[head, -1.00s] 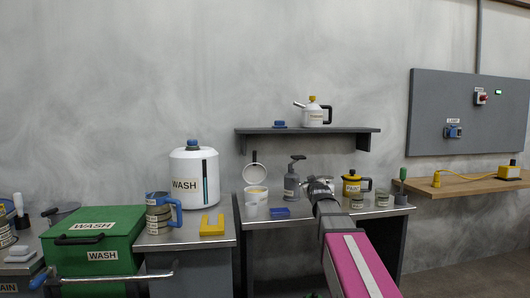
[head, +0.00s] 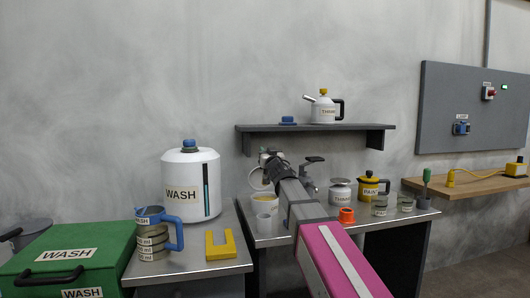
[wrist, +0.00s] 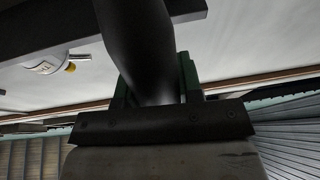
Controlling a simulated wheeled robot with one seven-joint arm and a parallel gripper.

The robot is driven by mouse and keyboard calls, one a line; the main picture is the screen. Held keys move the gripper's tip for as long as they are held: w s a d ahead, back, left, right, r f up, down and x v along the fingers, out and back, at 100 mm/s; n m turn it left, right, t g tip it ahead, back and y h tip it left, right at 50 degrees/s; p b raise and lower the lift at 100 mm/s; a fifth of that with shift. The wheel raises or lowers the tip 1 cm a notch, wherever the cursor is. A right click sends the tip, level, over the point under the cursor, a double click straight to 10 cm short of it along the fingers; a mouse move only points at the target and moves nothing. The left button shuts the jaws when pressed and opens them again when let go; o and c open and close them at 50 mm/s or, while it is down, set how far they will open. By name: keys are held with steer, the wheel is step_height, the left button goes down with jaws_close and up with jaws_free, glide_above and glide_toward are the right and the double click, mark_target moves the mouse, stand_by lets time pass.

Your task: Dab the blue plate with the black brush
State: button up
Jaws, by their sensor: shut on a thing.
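My gripper (wrist: 153,88) is shut on a thick dark handle (wrist: 137,42), which fills the space between its green fingers in the wrist view. This looks like the black brush; its bristles cannot be made out. In the head view my gripper (head: 272,158) is above the left part of the middle metal table (head: 250,242), seen in front of the lidded pot. No blue plate shows on that table now; my arm covers the middle of it. A small blue piece (head: 288,120) lies on the wall shelf.
A white pot (head: 257,190) and a white cup (head: 264,223) stand left of my arm. An orange piece (head: 346,215), a yellow PAINT can (head: 370,187) and jars stand right. The shelf (head: 318,129) overhangs behind. A yellow U-shaped block (head: 220,245) lies left.

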mark_target(266, 171)
steer(key=shift+f, duration=3.65)
steer(key=shift+r, duration=0.1)
steer(key=shift+r, duration=3.45)
